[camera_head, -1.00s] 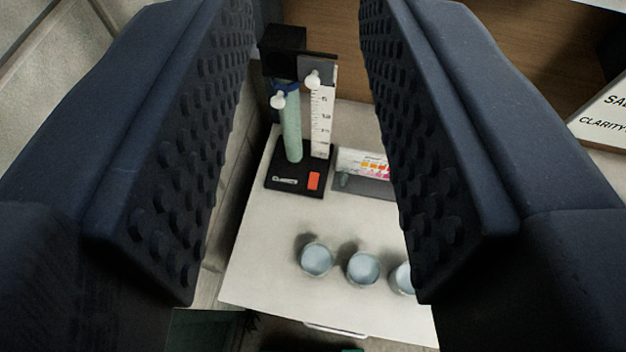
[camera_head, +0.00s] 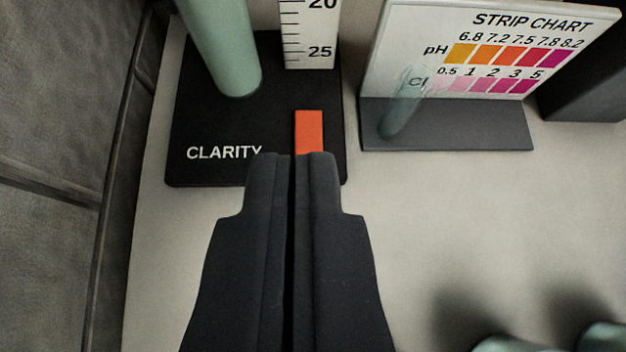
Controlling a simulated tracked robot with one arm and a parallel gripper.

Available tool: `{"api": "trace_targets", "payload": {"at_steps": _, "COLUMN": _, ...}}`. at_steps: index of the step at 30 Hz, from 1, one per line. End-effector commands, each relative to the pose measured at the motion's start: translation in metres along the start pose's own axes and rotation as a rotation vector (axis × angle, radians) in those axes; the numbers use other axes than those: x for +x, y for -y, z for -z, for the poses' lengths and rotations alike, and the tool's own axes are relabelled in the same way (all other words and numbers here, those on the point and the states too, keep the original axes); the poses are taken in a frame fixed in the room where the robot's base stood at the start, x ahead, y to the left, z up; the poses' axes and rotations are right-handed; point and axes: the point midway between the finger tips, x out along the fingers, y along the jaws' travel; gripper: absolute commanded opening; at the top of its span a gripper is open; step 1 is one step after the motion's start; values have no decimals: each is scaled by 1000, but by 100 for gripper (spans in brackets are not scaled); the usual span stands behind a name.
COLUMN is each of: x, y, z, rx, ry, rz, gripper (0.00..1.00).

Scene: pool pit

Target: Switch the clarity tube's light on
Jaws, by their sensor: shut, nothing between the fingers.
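The clarity tube (camera_head: 226,50) is a pale green cylinder standing on a black base (camera_head: 210,125) lettered "CLARITY". An orange-red rocker switch (camera_head: 309,130) sits on the base, right of the lettering. A white scale (camera_head: 309,48) with marks at 20 and 25 stands behind the switch. My gripper (camera_head: 292,155) is shut and empty. Its tips overlap the near end of the switch in the picture; I cannot tell whether they touch it. The tube's upper part is out of view, and no light shows in the visible part.
A strip chart (camera_head: 490,45) on a grey stand (camera_head: 450,125) is just right of the base, with a small clear tube (camera_head: 402,105) in it. Cups (camera_head: 510,344) stand at the lower right. A wall (camera_head: 60,150) runs along the left. The white tabletop (camera_head: 440,210) is clear between.

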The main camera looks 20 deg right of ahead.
Motion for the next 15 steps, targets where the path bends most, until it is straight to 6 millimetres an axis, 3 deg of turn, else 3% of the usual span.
{"api": "trace_targets", "payload": {"at_steps": 3, "x": 10, "y": -1, "z": -12, "rx": 1, "ry": 11, "rz": -8, "gripper": 0}}
{"api": "trace_targets", "payload": {"at_steps": 15, "x": 10, "y": -1, "z": -11, "rx": 1, "ry": 10, "rz": -9, "gripper": 0}}
